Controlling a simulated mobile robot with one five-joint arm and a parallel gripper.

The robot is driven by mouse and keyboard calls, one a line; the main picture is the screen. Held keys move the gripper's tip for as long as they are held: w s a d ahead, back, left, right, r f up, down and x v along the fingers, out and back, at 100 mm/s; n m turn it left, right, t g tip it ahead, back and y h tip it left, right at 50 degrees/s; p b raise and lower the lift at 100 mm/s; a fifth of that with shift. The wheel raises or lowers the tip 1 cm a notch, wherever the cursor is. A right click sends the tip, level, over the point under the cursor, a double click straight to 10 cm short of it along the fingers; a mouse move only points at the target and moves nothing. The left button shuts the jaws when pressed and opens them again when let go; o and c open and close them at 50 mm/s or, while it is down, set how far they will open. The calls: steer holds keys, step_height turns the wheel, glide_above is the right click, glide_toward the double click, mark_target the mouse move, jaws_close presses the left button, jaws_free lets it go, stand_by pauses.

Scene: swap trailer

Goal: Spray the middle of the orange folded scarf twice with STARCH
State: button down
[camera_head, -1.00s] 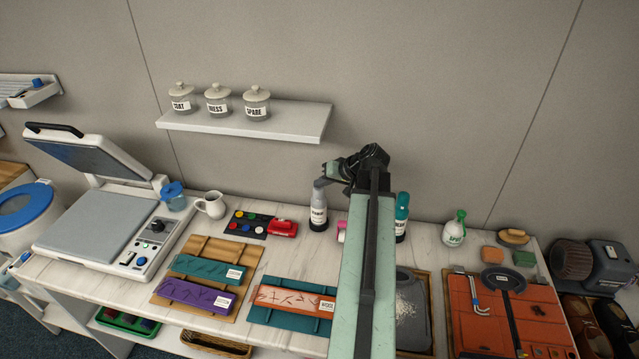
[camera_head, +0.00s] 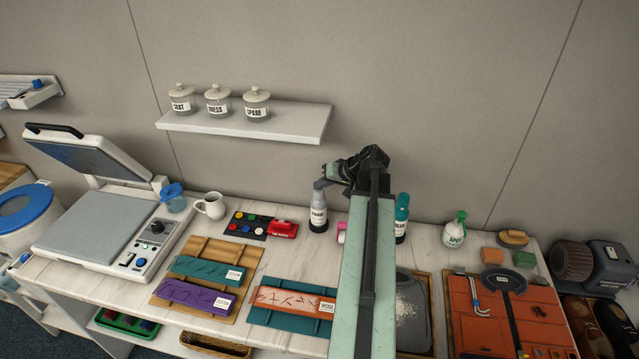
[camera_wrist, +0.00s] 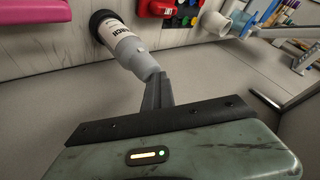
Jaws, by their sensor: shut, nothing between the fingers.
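The orange folded scarf (camera_head: 285,298) lies on a teal board (camera_head: 262,315) at the front middle of the worktop, with a white tag at its right end. A grey-white bottle with a dark base (camera_head: 318,207) stands upright at the back of the worktop. In the wrist view the bottle (camera_wrist: 128,45) shows a label partly readable, seemingly ending in "RCH". My gripper (camera_head: 329,172) is at the bottle's top, and in the wrist view its fingers (camera_wrist: 156,88) are shut with their tips at the nozzle. Whether they touch it I cannot tell.
A teal-capped bottle (camera_head: 401,215) stands right of my arm, and a green-topped bottle (camera_head: 455,230) further right. A red item (camera_head: 283,229) and paint palette (camera_head: 248,224) lie left of the bottle. Teal (camera_head: 208,268) and purple (camera_head: 197,296) scarves lie on a wooden board. A shelf (camera_head: 290,121) hangs above.

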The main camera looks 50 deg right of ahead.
step_height(320, 180, up, 6)
steer(key=p, duration=0.6)
steer(key=shift+w+d, duration=0.15)
steer(key=shift+f, duration=0.15)
stand_by(0.3)
